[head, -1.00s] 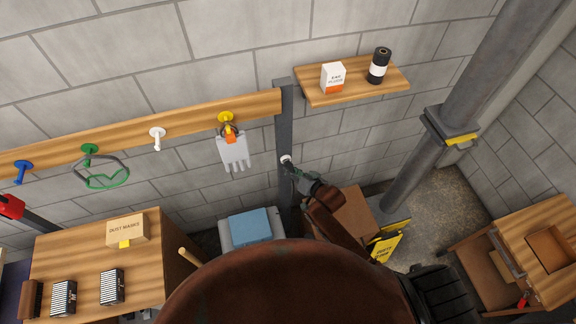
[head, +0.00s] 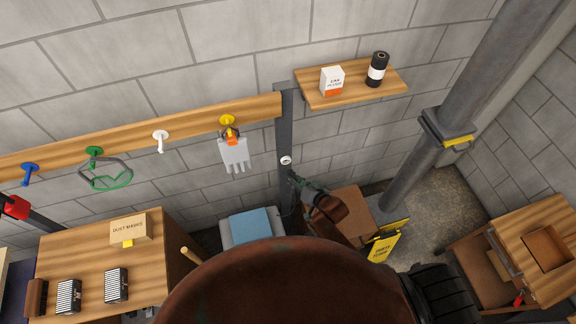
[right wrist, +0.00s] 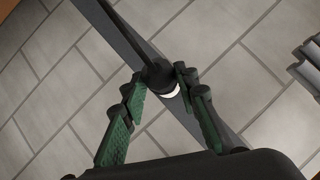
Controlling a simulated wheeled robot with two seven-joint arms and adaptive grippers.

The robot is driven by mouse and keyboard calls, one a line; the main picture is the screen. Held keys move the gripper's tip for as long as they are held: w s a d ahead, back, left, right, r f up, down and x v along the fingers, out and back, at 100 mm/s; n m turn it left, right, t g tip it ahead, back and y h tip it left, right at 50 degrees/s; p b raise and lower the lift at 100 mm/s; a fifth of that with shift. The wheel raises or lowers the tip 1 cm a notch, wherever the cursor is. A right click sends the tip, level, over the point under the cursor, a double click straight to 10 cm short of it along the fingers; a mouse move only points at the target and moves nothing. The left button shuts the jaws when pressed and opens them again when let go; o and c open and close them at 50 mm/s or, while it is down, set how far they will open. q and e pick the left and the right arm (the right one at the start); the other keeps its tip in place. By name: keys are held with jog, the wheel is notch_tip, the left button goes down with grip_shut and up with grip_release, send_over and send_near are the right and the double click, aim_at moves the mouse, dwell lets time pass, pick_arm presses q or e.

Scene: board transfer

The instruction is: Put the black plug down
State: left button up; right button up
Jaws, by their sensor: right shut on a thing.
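My right gripper (head: 296,179) is just below and to the right of the round white socket (head: 286,160) on the dark post (head: 287,120). In the right wrist view its green fingers (right wrist: 160,84) are shut on the black plug (right wrist: 158,74). The plug is held at the fingertips, with part of the white socket (right wrist: 171,92) showing behind it. In the head view the plug is small and dark at the gripper's tip, apart from the socket. My left gripper is not in view.
A wooden shelf (head: 326,98) holds a white box (head: 332,80) and a black bottle (head: 377,69). A blue-lidded bin (head: 250,226) and a cardboard box (head: 352,203) stand below. A yellow sign (head: 388,243) and a grey column (head: 402,170) are to the right.

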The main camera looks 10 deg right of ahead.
aim_at(290, 173)
jog(key=shift+s, duration=0.5)
jog(key=shift+w+a+r, duration=0.1)
jog(key=shift+w+a, duration=0.05)
jog(key=w+a+r+b, duration=0.1)
jog(key=r+b, duration=0.1)
jog(key=b, duration=0.3)
jog(key=shift+w+a, duration=0.25)
jog(key=shift+a, duration=0.15)
notch_tip(290, 173, up, 3)
jog(key=m+h+b, duration=0.1)
jog(key=b, duration=0.5)
jog(key=shift+d+r, duration=0.1)
jog(key=shift+d, duration=0.05)
jog(key=s+d+r+m+h+b, duration=0.3)
jog(key=s+d+b, duration=0.1)
jog(key=b, duration=0.4)
jog(key=shift+s+d+t+b, duration=0.3)
jog(key=shift+s+d+t, duration=0.1)
jog(key=shift+d, duration=0.2)
